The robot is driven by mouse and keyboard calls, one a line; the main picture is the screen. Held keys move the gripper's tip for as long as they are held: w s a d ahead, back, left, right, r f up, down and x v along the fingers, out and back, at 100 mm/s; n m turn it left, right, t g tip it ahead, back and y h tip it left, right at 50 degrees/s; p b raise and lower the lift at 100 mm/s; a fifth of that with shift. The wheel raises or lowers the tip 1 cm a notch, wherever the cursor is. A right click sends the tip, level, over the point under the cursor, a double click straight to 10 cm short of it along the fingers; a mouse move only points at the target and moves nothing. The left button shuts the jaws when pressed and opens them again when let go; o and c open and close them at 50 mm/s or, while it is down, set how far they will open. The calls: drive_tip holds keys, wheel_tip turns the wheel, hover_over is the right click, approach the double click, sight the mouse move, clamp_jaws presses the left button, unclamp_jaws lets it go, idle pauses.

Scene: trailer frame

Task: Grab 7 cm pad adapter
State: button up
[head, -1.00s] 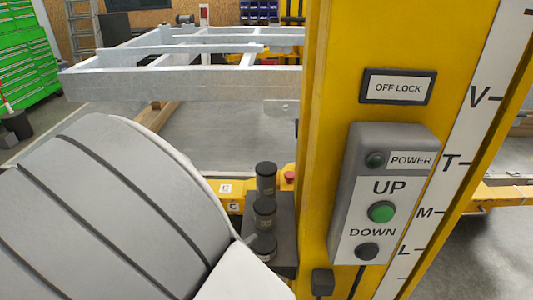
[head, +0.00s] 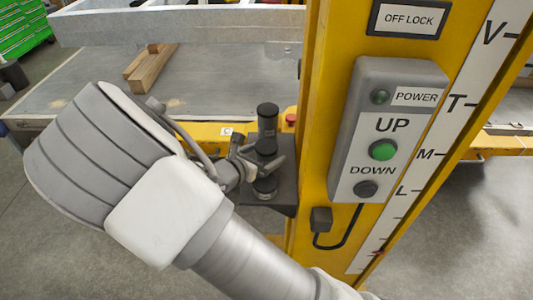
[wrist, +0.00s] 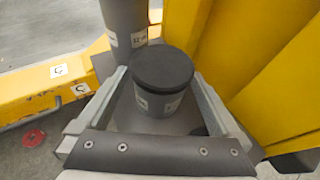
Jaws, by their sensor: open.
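Dark cylindrical pad adapters with black tops stand in a row on a dark shelf (head: 283,208) beside the yellow post. The tall rear adapter (head: 267,125) and a short front adapter (head: 265,188) show in the head view; my fingers partly hide what stands between them. My gripper (head: 262,163) is open over the row. In the wrist view, my gripper (wrist: 161,76) has one finger on each side of a capped grey adapter (wrist: 162,80). Gaps seem to remain beside it. The taller adapter (wrist: 124,22) stands just behind. I cannot read their labels for certain.
The yellow lift post (head: 325,100) stands close to the right of the shelf and carries the control box (head: 347,170) and its black cable (head: 350,235). A yellow beam (wrist: 45,95) runs behind the shelf. The pale trailer frame (head: 180,25) lies at the back.

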drive_tip(key=shift+w+d+f, duration=0.15)
drive_tip(key=shift+w+d, duration=0.15)
drive_tip(key=shift+w, duration=0.05)
drive_tip(key=shift+c, duration=0.2)
clamp_jaws()
